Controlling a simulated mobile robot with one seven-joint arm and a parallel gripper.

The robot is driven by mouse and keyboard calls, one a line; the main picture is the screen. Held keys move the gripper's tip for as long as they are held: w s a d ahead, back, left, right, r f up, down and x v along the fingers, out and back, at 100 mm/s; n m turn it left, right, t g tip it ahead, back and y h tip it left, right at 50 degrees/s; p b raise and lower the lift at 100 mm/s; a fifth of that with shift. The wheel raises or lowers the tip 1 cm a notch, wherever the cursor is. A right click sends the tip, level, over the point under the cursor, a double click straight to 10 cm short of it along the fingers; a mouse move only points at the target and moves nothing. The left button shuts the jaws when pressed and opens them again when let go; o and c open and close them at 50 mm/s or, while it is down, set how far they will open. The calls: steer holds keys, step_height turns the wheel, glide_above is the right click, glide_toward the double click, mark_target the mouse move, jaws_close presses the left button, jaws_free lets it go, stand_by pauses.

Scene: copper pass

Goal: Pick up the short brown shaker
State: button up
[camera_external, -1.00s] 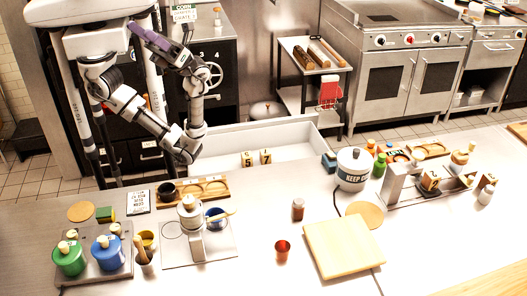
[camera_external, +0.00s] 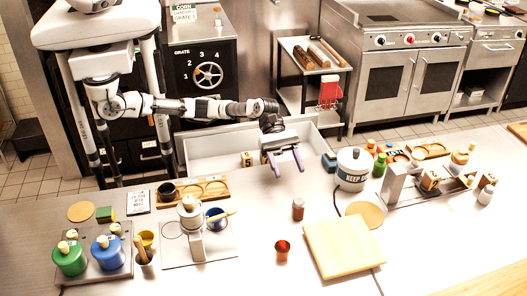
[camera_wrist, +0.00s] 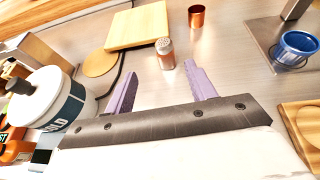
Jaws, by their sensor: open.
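The short brown shaker (camera_external: 298,210) stands upright on the steel counter, with a pale metal top. In the wrist view the shaker (camera_wrist: 165,54) is beyond the fingertips, roughly in line with the space between them. In the wrist view my gripper (camera_wrist: 160,70) also shows both fingers apart. Nothing touches the shaker.
A copper cup (camera_external: 282,250) and a wooden board (camera_external: 343,247) stand on the counter in front of the shaker. A metal stand (camera_external: 196,245) with a blue cup (camera_external: 215,219) is to the left.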

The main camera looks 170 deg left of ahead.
mark_target(299, 201)
steer(key=x, duration=0.6)
steer(key=shift+w+d, duration=0.1)
steer(key=shift+w, duration=0.1)
steer(key=x, duration=0.5)
steer(key=shift+w+d+p, duration=0.15)
steer(key=shift+d+p, duration=0.15)
steer(key=shift+p, duration=0.1)
steer(key=c, duration=1)
steer(key=shift+r, duration=0.1)
